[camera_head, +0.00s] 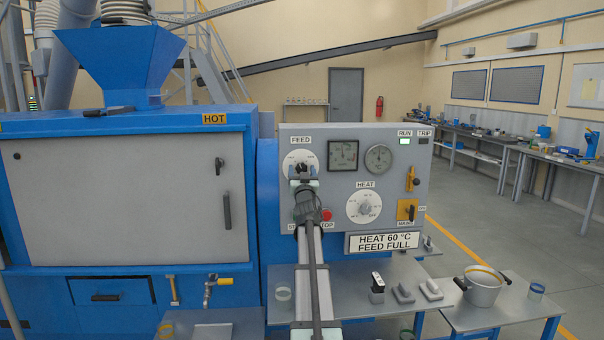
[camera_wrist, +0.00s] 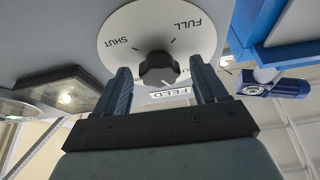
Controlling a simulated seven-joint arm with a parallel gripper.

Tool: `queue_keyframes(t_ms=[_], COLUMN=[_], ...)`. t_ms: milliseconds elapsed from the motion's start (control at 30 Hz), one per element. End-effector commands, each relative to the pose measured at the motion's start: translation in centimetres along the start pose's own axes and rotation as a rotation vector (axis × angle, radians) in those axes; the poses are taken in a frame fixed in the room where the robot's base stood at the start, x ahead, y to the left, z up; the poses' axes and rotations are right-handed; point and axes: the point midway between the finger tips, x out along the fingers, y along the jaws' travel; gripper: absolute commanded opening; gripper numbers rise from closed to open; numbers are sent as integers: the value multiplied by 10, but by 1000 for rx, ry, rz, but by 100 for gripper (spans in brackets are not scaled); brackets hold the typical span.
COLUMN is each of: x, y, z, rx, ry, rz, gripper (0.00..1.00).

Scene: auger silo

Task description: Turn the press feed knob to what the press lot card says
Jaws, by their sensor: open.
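The feed knob is a dark, faceted knob (camera_wrist: 158,68) on a white round dial, which is marked SHUT and FULL in the wrist view. Other dial marks are partly hidden by my fingers. In the head view the FEED dial (camera_head: 291,157) is at the panel's upper left. My gripper (camera_wrist: 163,88) is open, with one finger on each side of the knob and gaps visible. In the head view my gripper (camera_head: 303,180) covers the dial's lower part. I cannot tell the knob's setting. The press lot card (camera_head: 385,242) reads HEAT 60 °C, FEED FULL.
A HEAT dial (camera_head: 364,207) and two gauges sit right of the feed dial. A red button (camera_head: 326,215) is close below my gripper. The RUN lamp (camera_head: 405,141) is green. A yellow switch (camera_head: 407,210) is at the panel's lower right. A pot (camera_head: 482,290) stands on the bench.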

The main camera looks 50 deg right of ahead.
Motion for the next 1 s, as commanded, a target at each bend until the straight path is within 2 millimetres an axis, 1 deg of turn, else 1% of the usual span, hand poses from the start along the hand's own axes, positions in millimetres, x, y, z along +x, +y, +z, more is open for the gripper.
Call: queue_keyframes(t_ms=[167, 767, 1000], x=[0, 0, 0], y=[0, 0, 0], z=[0, 0, 0], rx=[0, 0, -12], ry=[0, 0, 0], rz=[0, 0, -5], gripper=[72, 15, 15])
